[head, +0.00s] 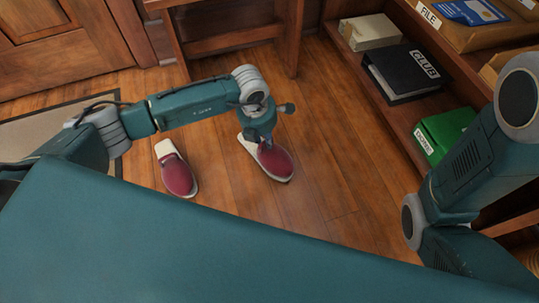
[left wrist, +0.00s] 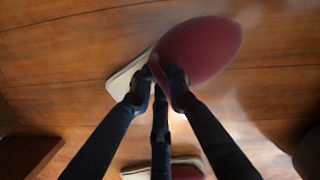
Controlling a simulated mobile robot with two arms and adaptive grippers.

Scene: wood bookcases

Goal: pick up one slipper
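Two red slippers with cream soles are in the head view. The right slipper (head: 277,163) is under my left gripper (head: 262,138), which points down at it. In the left wrist view the same slipper (left wrist: 205,48) has its red toe at the top. The left slipper (head: 178,176) lies apart on the floor. My right gripper is out of view.
A wooden shelf unit on the right holds a black binder (head: 402,74), a green box (head: 438,136) and a file tray (head: 458,30). A wooden piece of furniture (head: 232,40) stands at the back. A beige mat (head: 40,133) lies at left. The floor around the slippers is clear.

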